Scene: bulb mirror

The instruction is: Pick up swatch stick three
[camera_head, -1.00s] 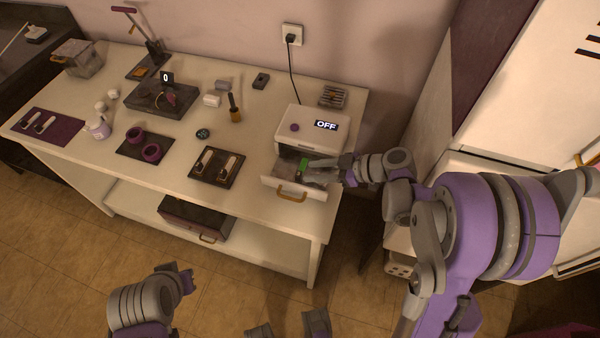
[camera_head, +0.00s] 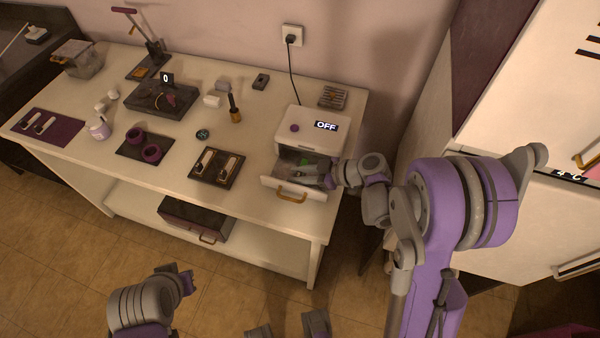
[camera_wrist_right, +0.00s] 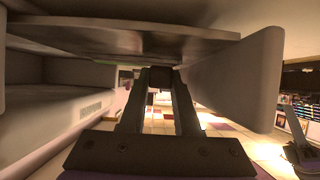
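The swatch sticks carry no number that I can read. Two pale sticks (camera_head: 217,163) lie on a dark holder near the table's front edge. Two more pale sticks (camera_head: 39,123) lie on a purple mat at the far left. My right gripper (camera_head: 302,180) is inside the open drawer (camera_head: 265,181) of the white box, with small green patches near it. In the right wrist view, a small dark block (camera_wrist_right: 160,77) shows between its fingertips; whether they press on it is unclear. My left gripper (camera_head: 180,276) is low at the front, away from the table, its opening unclear.
The white box (camera_head: 283,128) has a display reading OFF. Drawer walls surround my right gripper closely.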

